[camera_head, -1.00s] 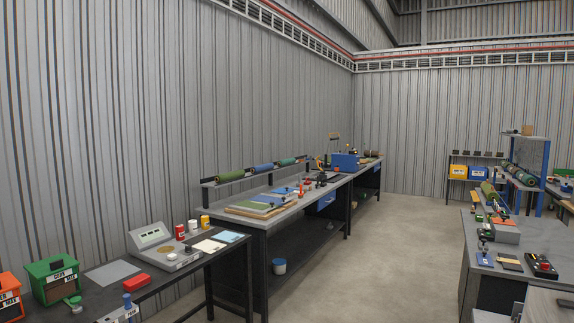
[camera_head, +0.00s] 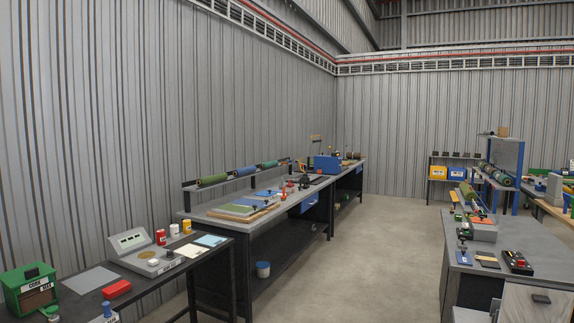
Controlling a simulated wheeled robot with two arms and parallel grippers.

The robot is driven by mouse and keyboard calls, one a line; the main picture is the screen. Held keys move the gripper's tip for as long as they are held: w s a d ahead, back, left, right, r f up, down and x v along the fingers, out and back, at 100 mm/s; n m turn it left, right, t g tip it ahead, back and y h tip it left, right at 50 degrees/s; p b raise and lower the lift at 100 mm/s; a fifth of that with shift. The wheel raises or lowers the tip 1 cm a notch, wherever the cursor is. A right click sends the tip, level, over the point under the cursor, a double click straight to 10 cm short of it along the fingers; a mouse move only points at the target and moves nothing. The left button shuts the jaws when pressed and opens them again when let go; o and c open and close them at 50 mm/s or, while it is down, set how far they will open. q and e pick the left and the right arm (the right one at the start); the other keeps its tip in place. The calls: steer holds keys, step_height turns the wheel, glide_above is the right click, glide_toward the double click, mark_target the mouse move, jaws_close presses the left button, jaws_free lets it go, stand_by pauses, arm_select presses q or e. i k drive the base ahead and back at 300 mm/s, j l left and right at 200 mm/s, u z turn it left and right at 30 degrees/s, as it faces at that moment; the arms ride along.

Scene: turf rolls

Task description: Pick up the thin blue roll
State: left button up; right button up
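A blue roll (camera_head: 245,171) lies in a row on a raised rail along the back of the long workbench at the left wall. A green roll (camera_head: 213,180) is to its left and a teal-green roll (camera_head: 268,165) to its right. The blue roll is small and far off, so I cannot tell if it is the thin one. Neither of my grippers is in view.
The long workbench (camera_head: 206,214) runs along the left wall. A nearer dark table (camera_head: 75,310) holds a grey console (camera_head: 146,252) and a green box (camera_head: 29,288). Another bench (camera_head: 465,250) stands at the right. The concrete floor (camera_head: 378,255) between them is clear.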

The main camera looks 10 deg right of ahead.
mark_target(239, 172)
steer(key=i+j+u, duration=0.15)
steer(key=i, duration=0.2)
steer(key=i+j, duration=0.15)
steer(key=i, duration=0.2)
steer(key=i+j+z, duration=0.1)
steer(key=i, duration=0.3)
steer(key=i+j, duration=0.2)
steer(key=i, duration=0.15)
steer(key=i+l+z, duration=0.15)
steer(key=i+z, duration=1.05)
steer(key=i, duration=2.1)
steer(key=i+l+u, duration=0.1)
steer(key=i+u, duration=0.35)
steer(key=i, duration=0.15)
steer(key=i+l+u, duration=0.3)
steer(key=i+u, duration=0.15)
steer(key=i+l+u, duration=0.5)
steer(key=i, duration=0.1)
